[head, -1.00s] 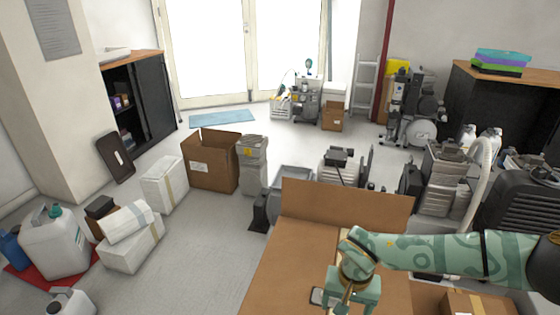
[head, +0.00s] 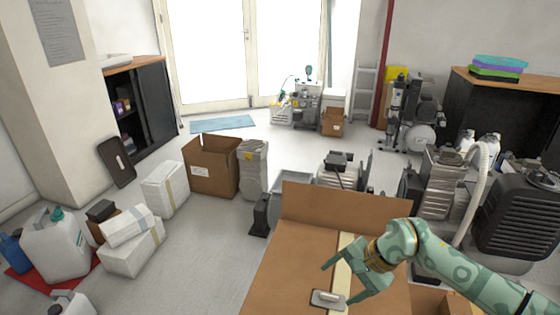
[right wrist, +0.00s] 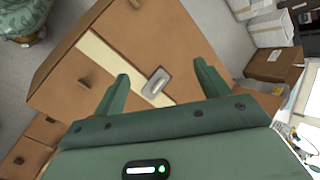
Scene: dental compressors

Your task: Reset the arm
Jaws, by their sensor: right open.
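My right arm comes in from the right in the head view. Its green right gripper (head: 343,277) is open and empty above a large cardboard box with a pale tape strip. In the right wrist view the two fingers (right wrist: 160,85) stand wide apart with nothing between them. My left gripper is not in view.
The large cardboard box (head: 290,258) fills the front, its raised flap (head: 345,208) behind. Compressors (head: 435,185) and a black unit (head: 520,215) crowd the right. An open carton (head: 212,170) and white boxes (head: 133,248) stand left. Floor (head: 205,255) between is clear.

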